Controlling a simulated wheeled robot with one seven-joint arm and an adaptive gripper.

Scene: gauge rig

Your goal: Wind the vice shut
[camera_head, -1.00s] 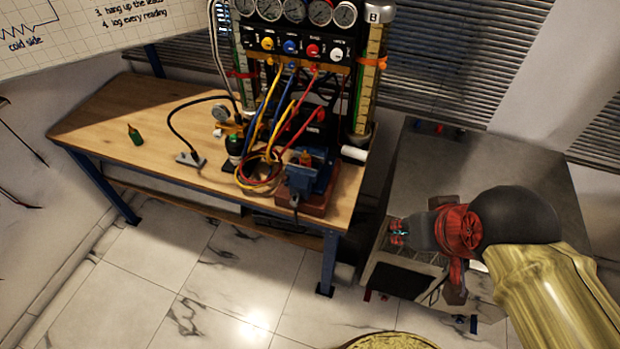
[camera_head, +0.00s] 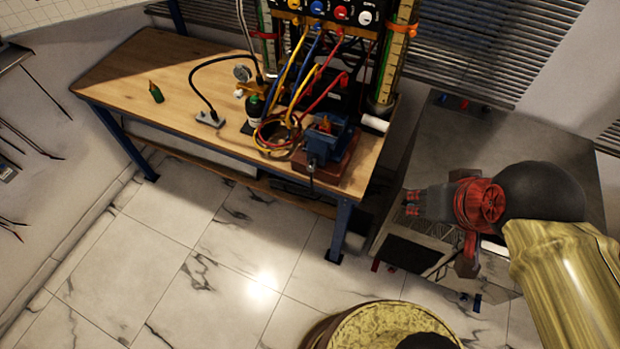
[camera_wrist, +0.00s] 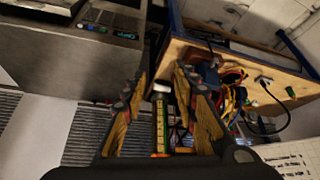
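The blue vice (camera_head: 328,143) sits on a reddish-brown base at the near right corner of the wooden bench (camera_head: 150,60). Its handle seems to hang at the front, a thin dark bar, and an orange-brown piece shows at its top. Whether the jaws are apart cannot be told. My gripper (camera_head: 412,203) is to the right of the vice and well apart from it, in front of the grey cabinet. In the wrist view my gripper (camera_wrist: 165,95) has its two fingers spread with nothing between them. The vice also shows there, small and blue (camera_wrist: 209,76), beyond the right finger.
Yellow, blue and red hoses (camera_head: 275,135) coil just left of the vice, below the gauge rig (camera_head: 330,12). The grey cabinet (camera_head: 480,130) stands to the right. The tiled floor (camera_head: 240,240) before the bench is clear.

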